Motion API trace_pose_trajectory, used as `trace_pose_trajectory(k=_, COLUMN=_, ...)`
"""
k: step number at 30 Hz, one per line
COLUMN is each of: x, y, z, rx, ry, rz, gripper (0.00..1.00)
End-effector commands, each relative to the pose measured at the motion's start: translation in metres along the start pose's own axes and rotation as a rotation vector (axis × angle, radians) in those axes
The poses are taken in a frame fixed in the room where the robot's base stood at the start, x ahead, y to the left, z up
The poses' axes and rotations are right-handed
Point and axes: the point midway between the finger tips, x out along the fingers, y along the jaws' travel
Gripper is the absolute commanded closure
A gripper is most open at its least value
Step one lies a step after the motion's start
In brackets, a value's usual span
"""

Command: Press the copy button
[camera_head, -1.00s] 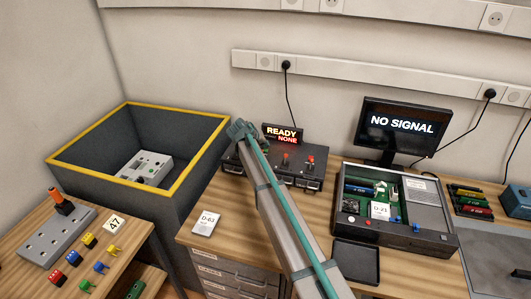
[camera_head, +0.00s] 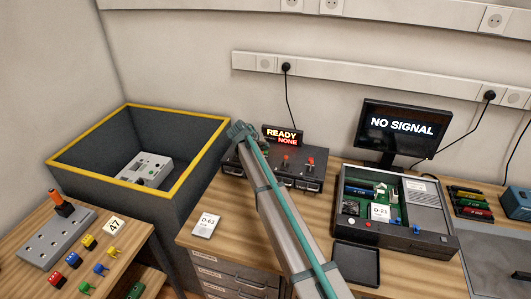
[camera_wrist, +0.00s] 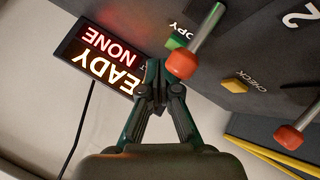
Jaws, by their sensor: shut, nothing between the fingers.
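The device (camera_head: 268,160) with the copy button is a dark box on the wooden bench in the head view. In the wrist view its copy button (camera_wrist: 172,44) is small and green, beside the partly hidden lettering "OPY". My gripper (camera_wrist: 158,72) is shut and empty, its tips just short of the green button in the picture; I cannot tell whether they touch anything. In the head view my gripper (camera_head: 241,131) is over the device's left end and hides that part.
A red-tipped lever (camera_wrist: 195,45) rises close beside the green button. A yellow check button (camera_wrist: 235,85) and a second red-tipped lever (camera_wrist: 291,135) lie further right. The lit display (camera_wrist: 102,52) reads "READY" and "NONE". A yellow-rimmed bin (camera_head: 190,178) stands left of the bench.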

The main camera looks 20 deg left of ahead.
Motion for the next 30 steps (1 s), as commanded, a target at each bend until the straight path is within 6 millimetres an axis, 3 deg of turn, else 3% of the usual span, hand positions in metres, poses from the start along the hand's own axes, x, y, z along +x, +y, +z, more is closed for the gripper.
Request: trace_pose_trajectory(k=30, x=0.0062, y=-0.0045, z=0.0045, rx=0.000, ry=0.000, rz=0.000, gripper=1.00)
